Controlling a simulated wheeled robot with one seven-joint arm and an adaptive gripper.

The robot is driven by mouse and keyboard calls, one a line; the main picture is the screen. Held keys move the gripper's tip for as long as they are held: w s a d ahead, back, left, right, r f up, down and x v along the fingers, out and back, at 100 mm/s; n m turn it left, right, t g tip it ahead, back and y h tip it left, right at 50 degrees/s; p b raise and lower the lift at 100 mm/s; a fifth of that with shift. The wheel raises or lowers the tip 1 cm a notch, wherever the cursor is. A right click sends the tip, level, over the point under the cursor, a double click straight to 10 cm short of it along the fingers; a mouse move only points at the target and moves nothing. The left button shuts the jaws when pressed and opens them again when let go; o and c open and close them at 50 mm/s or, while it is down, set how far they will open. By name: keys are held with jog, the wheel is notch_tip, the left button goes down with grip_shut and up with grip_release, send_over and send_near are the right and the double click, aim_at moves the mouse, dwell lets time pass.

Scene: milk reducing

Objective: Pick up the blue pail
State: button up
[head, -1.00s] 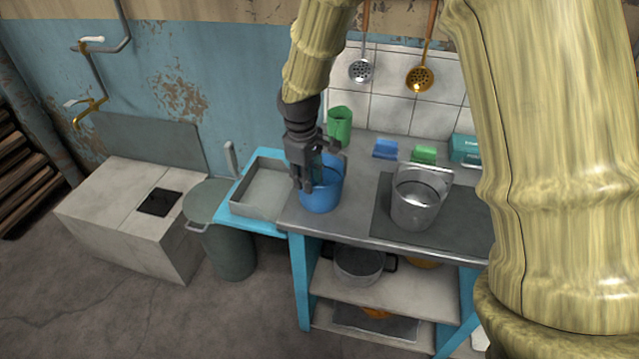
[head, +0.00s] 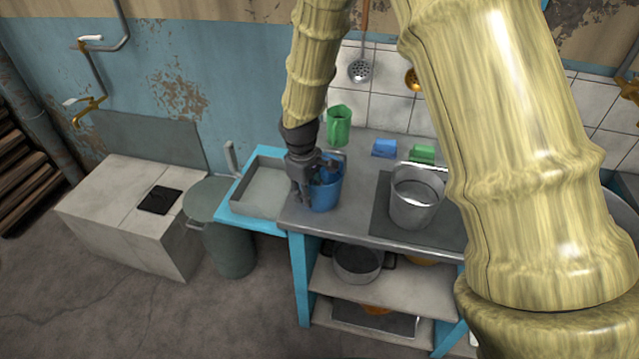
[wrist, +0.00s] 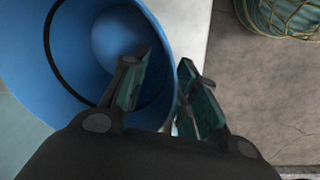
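The blue pail (head: 326,198) stands upright at the left end of the metal counter (head: 345,226), partly hidden by my gripper (head: 306,190). In the wrist view the pail (wrist: 90,62) fills the upper left, with its mouth facing the camera. My gripper (wrist: 164,62) points down at the pail's rim. One finger is over the pail's mouth and the other is outside the wall, so the rim lies between them. A gap shows between the fingers, and I cannot tell whether either touches the pail.
A metal pail (head: 416,205) stands to the right on a dark mat. A green jug (head: 339,124) and blue and green blocks are behind. A grey tray (head: 262,190) sits left of the counter, beside a lidded bin (head: 226,240). Ladles hang on the tiled wall.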

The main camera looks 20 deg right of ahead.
grip_shut()
jog(key=shift+r, duration=0.1)
